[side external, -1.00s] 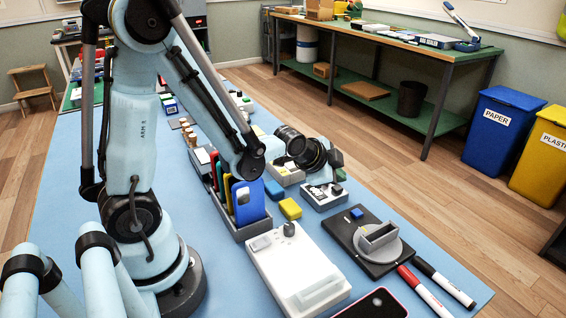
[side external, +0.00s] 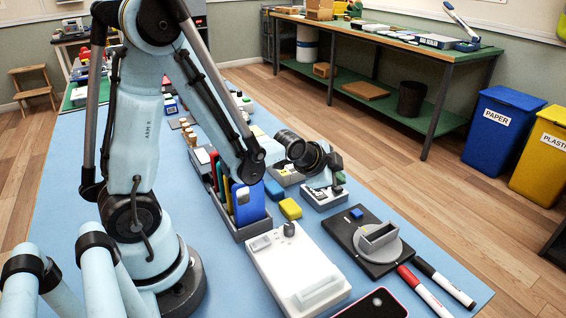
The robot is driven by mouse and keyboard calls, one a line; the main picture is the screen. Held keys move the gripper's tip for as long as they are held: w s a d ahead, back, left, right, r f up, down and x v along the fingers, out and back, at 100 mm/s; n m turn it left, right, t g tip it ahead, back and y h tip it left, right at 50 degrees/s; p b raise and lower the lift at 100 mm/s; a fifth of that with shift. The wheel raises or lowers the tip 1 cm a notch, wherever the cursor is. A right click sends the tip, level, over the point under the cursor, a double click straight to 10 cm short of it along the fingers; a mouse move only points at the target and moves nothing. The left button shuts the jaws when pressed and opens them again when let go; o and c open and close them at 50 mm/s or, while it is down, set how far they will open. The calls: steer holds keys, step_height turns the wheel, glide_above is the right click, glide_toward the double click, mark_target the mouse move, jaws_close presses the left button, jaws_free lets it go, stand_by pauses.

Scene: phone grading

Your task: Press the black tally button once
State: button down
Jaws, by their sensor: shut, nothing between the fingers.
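My gripper (side external: 336,162) is a small dark shape at the end of the black wrist. It is shut and empty and hangs over the back right of a small grey box (side external: 322,203) on the blue mat. The box has a pale top with small dark parts (side external: 319,193) and a green piece at its back right. I cannot tell for certain which dark part is the tally button. The wrist and gripper hide part of the box's back, and I cannot tell whether the fingertips touch anything.
A rack of coloured phones (side external: 248,203), a white device with a dark knob (side external: 298,272), a black plate with a grey turntable (side external: 360,258) and two markers (side external: 443,283) are nearby.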

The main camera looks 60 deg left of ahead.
steer(key=shift+f, duration=0.45)
stand_by(0.8)
stand_by(0.3)
steer(key=shift+r, duration=0.9)
steer(key=shift+r, duration=2.5)
steer(key=s+d+r+n+g, duration=0.1)
steer(key=s+d+n, duration=0.1)
steer(key=s+n, duration=0.2)
steer(key=s+d+r+n+g+h, duration=0.1)
steer(key=s+d+r+n, duration=0.1)
steer(key=s, duration=0.7)
steer(key=shift+s+r+n, duration=0.15)
steer(key=shift+r+n, duration=0.15)
steer(key=shift+n, duration=0.6)
